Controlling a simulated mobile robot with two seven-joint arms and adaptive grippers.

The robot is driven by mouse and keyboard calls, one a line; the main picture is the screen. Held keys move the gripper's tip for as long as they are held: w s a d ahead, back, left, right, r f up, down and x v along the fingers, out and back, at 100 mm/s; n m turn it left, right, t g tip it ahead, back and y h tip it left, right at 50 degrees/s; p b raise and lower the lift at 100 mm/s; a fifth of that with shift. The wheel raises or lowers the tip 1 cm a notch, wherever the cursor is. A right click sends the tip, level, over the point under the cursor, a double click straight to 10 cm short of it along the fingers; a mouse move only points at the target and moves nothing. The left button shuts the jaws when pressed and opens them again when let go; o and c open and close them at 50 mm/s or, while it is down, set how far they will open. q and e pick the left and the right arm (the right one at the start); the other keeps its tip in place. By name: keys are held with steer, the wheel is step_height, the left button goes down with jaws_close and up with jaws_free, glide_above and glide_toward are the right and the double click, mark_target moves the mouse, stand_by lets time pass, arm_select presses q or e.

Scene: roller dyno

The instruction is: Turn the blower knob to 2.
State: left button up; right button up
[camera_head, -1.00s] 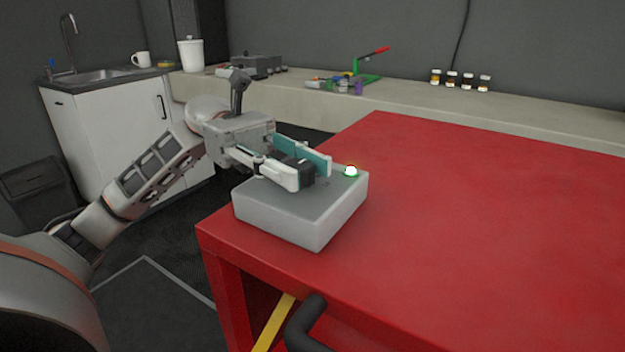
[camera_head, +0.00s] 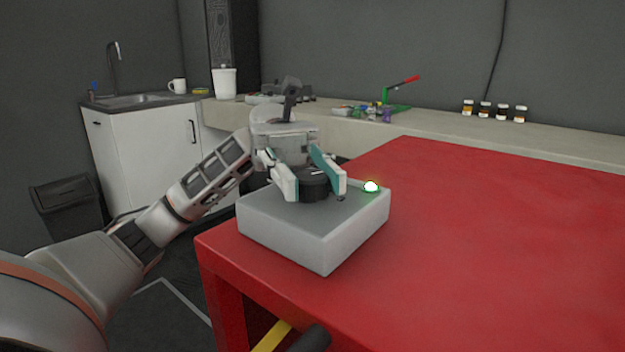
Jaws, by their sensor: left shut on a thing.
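The blower knob (camera_head: 314,184) is a round black dial with a light pointer line, on top of a grey control box (camera_head: 310,230). The box sits at the near left corner of the red table. My left gripper (camera_head: 312,188) is shut on the knob, one finger on its left and one on its right. A lit white-green lamp (camera_head: 371,186) is on the box, right of the knob. Any numbers around the knob are hidden or too small to read. My right gripper is not in view.
The red table (camera_head: 480,240) is clear to the right of the box. A grey bench behind holds a green tool with a red handle (camera_head: 400,88) and several small jars (camera_head: 494,110). A sink cabinet (camera_head: 140,150) stands at the back left.

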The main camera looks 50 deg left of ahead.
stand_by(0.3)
arm_select(q)
steer(key=o, duration=1.1)
steer(key=v, duration=1.2)
steer(key=shift+r, duration=0.1)
